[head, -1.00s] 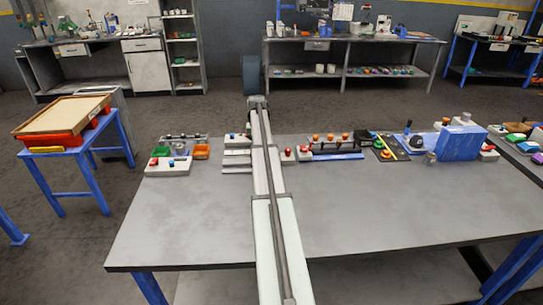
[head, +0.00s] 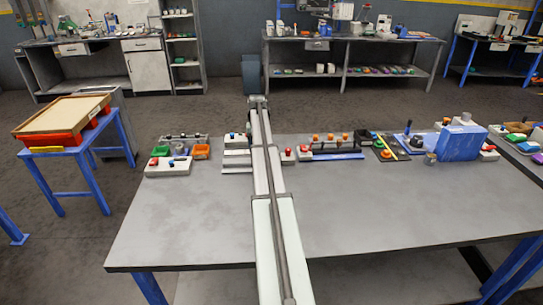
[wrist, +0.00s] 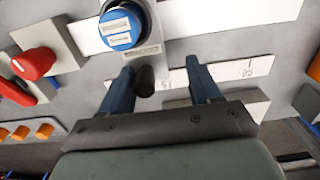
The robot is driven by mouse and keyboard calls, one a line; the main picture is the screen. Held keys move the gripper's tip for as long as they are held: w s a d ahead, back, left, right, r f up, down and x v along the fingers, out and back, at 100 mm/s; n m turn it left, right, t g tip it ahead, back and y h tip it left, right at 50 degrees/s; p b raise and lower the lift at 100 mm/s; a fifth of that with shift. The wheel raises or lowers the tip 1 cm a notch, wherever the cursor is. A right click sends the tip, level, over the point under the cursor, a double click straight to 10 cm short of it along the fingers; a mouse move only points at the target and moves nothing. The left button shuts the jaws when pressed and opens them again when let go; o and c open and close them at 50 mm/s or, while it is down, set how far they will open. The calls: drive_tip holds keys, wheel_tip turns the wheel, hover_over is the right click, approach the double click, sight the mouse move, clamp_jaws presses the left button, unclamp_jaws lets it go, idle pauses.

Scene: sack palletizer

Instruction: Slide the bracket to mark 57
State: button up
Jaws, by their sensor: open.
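In the wrist view, a blue round-faced part (wrist: 121,29) with pale label strips sits in a dark ring on a grey bracket-like plate (wrist: 146,47). A dark cylindrical knob (wrist: 145,82) sticks out below it. A white scale strip (wrist: 228,73) with small printed marks runs behind; I cannot read the numbers surely. My gripper (wrist: 162,82) is open, its two blue fingers spread around the knob. The knob is close to the left finger; I cannot tell whether they touch. In the head view, pale rails (head: 237,160) show left of my arm, which hides my gripper.
In the wrist view, a red knob (wrist: 34,64) on a grey block stands at the left and orange knobs (wrist: 22,132) at lower left. In the head view, several fixtures line the bench's back edge, with a blue box (head: 458,143) at right. The bench front (head: 190,225) is clear.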

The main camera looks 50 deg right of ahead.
drive_tip(key=shift+r, duration=2.1)
wheel_tip(320, 180, up, 3)
drive_tip(key=shift+r, duration=0.2)
